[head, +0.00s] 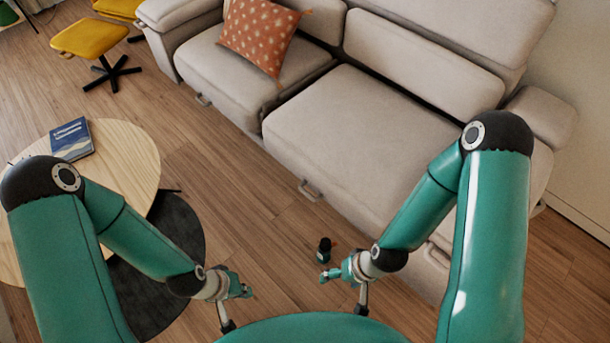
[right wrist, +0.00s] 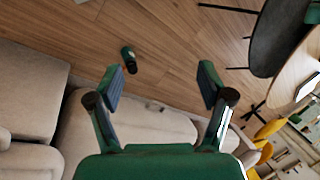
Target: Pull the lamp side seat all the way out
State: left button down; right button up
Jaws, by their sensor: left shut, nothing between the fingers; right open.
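The beige sofa (head: 380,50) has seats with small front handles. The left seat (head: 255,70) has a handle (head: 203,99) low on its front, and the middle seat (head: 345,120) has another (head: 311,190). The middle seat's front stands a little further out than the left one's. A third handle (head: 437,255) shows partly beside my right arm, which hides much of that end. No lamp shows clearly, so I cannot tell which seat is lamp side. My right gripper (head: 328,275) is open and empty over the floor, also in the right wrist view (right wrist: 163,80). My left gripper (head: 243,290) is shut and empty.
A round wooden table (head: 130,150) with a blue book (head: 71,139) stands left, above a dark round top (head: 185,225). A small dark bottle-like object (head: 324,250) is on the floor near my right gripper. A yellow stool (head: 88,40) is far left. Floor before the sofa is mostly clear.

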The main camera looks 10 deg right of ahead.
aim_at(307, 194)
jog(key=c, duration=0.4)
jog(key=shift+w+m, duration=0.4)
jog(key=shift+m, duration=0.1)
jog(key=shift+c, duration=1.1)
jog(key=w+d+f+m+t+b, duration=0.15)
jog(key=w+m+t+b, duration=0.45)
jog(key=w, duration=0.8)
jog(key=w+f+m+t+b, duration=0.15)
jog(key=w+t+b, duration=0.4)
jog(key=w, duration=0.95)
notch_tip(307, 194, down, 35)
jog(key=w+m+t+y+b, duration=0.15)
jog(key=t+b, duration=0.45)
jog(key=b, duration=2.1)
jog(key=shift+m, duration=0.4)
jog(key=b+x, duration=0.2)
jog(key=x, duration=0.3)
jog(key=b+x, duration=0.2)
jog(key=x, duration=0.2)
jog(key=d+b+x, duration=0.1)
jog(key=b+x, duration=0.1)
jog(key=x, duration=0.3)
jog(key=shift+w+a+f, duration=0.1)
jog(key=shift+w+f, duration=0.2)
jog(key=shift+w, duration=0.15)
jog(key=shift+b+x, duration=0.35)
jog(key=shift+x, duration=0.5)
jog(key=shift+r, duration=0.15)
